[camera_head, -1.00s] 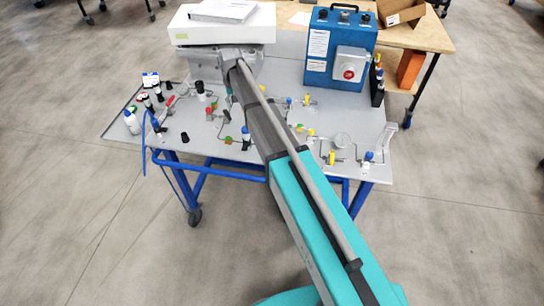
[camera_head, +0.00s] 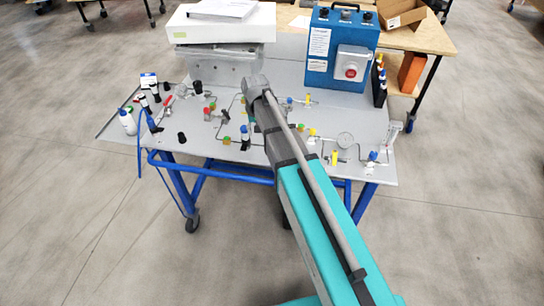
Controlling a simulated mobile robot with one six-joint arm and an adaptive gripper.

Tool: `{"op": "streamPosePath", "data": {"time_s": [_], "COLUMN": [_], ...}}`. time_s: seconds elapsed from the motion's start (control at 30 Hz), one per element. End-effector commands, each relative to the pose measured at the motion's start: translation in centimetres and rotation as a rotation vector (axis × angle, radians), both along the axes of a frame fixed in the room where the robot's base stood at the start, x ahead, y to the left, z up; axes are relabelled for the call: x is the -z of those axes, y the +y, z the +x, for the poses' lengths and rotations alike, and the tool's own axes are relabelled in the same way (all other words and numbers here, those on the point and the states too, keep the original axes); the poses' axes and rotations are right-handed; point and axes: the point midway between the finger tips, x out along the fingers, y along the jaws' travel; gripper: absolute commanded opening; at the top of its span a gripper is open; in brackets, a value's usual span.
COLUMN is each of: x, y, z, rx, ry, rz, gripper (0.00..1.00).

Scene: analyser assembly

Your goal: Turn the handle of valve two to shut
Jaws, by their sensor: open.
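A grey panel (camera_head: 205,152) on a blue wheeled frame carries thin pipes and several small valves with coloured handles. Yellow handles show at the right front (camera_head: 334,157), right of centre (camera_head: 312,133) and farther back (camera_head: 307,98). Blue-topped fittings stand at the right (camera_head: 372,156) and left of my arm (camera_head: 245,132). A red handle (camera_head: 168,104) is at the left. I cannot tell which is valve two or how its handle stands. My arm reaches over the panel and hides part of its middle. My gripper is hidden behind the arm.
A blue box with a red button (camera_head: 340,50) stands at the back right, with dark-bodied bottles beside it. A white-topped instrument (camera_head: 222,25) stands at the back left. A white bottle (camera_head: 127,122) is at the left edge. The floor in front is clear.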

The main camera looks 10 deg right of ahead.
Motion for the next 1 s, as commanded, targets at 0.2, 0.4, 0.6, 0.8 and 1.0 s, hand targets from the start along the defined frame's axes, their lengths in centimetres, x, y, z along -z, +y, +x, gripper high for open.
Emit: {"op": "streamPosePath", "data": {"time_s": [0.2, 0.4, 0.6, 0.8, 1.0], "x": [1.5, 2.7, 3.5, 4.0, 4.0], "y": [-1.4, -2.5, -3.4, -3.9, -4.0], "z": [-2.9, -5.1, -7.0, -8.0, -8.2], "rx": [0.015, 0.029, 0.040, 0.046, 0.047], "ry": [0.000, 0.000, 0.000, 0.000, 0.000], "rz": [0.000, 0.000, 0.000, 0.000, 0.000], "gripper": [0.57, 0.57, 0.57, 0.57, 0.57]}}
